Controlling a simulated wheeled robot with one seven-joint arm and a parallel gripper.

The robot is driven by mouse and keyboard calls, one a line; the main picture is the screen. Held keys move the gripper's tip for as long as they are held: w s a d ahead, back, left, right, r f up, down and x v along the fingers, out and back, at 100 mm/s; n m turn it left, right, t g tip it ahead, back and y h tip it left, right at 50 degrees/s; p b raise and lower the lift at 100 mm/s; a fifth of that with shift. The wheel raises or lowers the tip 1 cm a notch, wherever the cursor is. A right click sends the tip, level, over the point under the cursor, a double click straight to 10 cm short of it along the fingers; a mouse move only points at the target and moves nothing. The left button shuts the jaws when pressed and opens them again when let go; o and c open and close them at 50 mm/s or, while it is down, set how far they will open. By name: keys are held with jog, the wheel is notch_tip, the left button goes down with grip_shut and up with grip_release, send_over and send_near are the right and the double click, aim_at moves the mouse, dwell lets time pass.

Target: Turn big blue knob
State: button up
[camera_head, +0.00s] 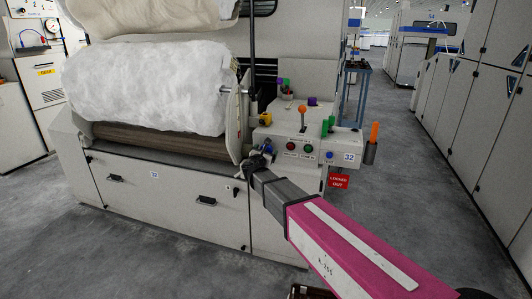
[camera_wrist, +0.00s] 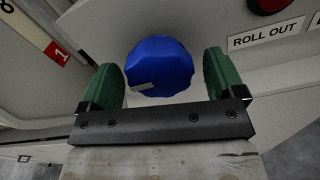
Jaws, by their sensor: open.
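The big blue knob (camera_wrist: 160,66) is round with a faceted rim and a small grey mark low on its left face. It sits on a pale panel in the upper middle of the wrist view. My gripper (camera_wrist: 160,80) is open, with one green-padded finger on each side of the knob. Gaps show between the knob and both pads, so neither appears to touch it. In the head view my gripper (camera_head: 257,160) is at the left end of the machine's control panel; the knob is small and mostly hidden there.
A red button (camera_wrist: 271,4) and a "ROLL OUT" label are right of the knob. The control panel (camera_head: 310,133) carries several coloured levers and buttons, with a red "LOCKED OUT" tag (camera_head: 338,181) below. A large white fibre roll (camera_head: 145,85) is at left. Floor (camera_head: 415,190) at right is clear.

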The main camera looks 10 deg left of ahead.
jog(key=shift+w, duration=0.3)
jog(key=c, duration=0.9)
jog(key=m, duration=0.3)
jog(key=shift+m, duration=0.4)
jog(key=shift+r+m, duration=0.1)
jog(key=shift+m, duration=1.8)
